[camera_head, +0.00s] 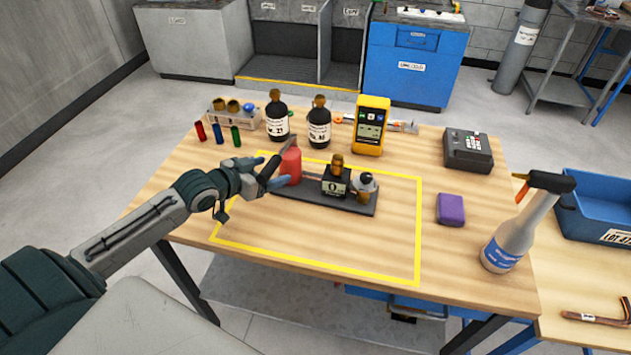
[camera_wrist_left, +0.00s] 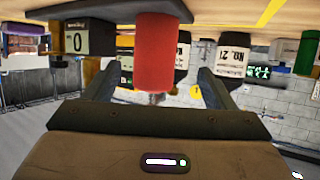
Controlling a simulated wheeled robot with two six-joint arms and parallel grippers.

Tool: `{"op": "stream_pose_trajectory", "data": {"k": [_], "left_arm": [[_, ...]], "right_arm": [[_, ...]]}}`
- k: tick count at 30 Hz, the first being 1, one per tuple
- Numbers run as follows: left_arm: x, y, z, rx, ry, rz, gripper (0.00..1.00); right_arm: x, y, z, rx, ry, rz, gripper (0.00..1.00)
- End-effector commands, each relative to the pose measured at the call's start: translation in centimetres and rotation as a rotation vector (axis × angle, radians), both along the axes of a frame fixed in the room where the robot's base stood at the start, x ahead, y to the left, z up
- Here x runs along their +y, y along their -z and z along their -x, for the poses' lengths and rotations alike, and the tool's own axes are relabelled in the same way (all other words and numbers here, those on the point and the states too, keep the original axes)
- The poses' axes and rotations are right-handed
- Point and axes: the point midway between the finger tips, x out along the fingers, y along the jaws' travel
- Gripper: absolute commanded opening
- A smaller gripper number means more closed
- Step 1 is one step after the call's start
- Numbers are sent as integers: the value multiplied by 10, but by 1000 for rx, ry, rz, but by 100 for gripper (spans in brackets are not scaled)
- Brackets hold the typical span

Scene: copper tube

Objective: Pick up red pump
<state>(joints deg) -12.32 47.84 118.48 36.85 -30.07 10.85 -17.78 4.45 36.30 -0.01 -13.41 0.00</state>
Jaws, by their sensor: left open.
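The red pump (camera_head: 291,168) is a red cylinder standing at the left end of a dark base plate (camera_head: 355,205) on the table. In the left wrist view, which is upside down, the red pump (camera_wrist_left: 155,55) shows between the two fingers with a gap on each side. My left gripper (camera_head: 281,166) is open beside the pump, with its fingers around it and nothing gripped. The left gripper's fingers also show in the wrist view (camera_wrist_left: 163,80). My right gripper is not in view.
A black block (camera_head: 336,184) and a round-topped fitting (camera_head: 365,186) share the plate. Dark bottles (camera_head: 277,122) and a yellow meter (camera_head: 370,127) stand behind. A purple block (camera_head: 451,209) and spray bottle (camera_head: 515,235) are to the right. The front of the yellow outline is clear.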

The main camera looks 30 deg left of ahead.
Motion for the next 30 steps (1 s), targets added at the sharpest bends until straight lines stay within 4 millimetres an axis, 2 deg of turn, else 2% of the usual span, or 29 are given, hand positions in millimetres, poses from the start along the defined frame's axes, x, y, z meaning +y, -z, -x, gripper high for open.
{"op": "stream_pose_trajectory", "data": {"k": [2, 5, 14, 17, 24, 30], "left_arm": [[-2, 2, -8, -2, -3, 4, 78], [-5, 5, -14, 0, 0, 3, 78], [-10, 7, -26, 0, 1, 4, 78], [-15, 9, -36, 0, 1, 7, 78], [-23, 19, -59, 1, 1, 3, 78], [-25, 23, -64, 2, 3, 0, 78]], "right_arm": [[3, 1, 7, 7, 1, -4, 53], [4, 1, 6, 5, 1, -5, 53], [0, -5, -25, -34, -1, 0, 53], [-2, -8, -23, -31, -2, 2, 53], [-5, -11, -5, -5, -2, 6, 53], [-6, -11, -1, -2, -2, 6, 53]]}}
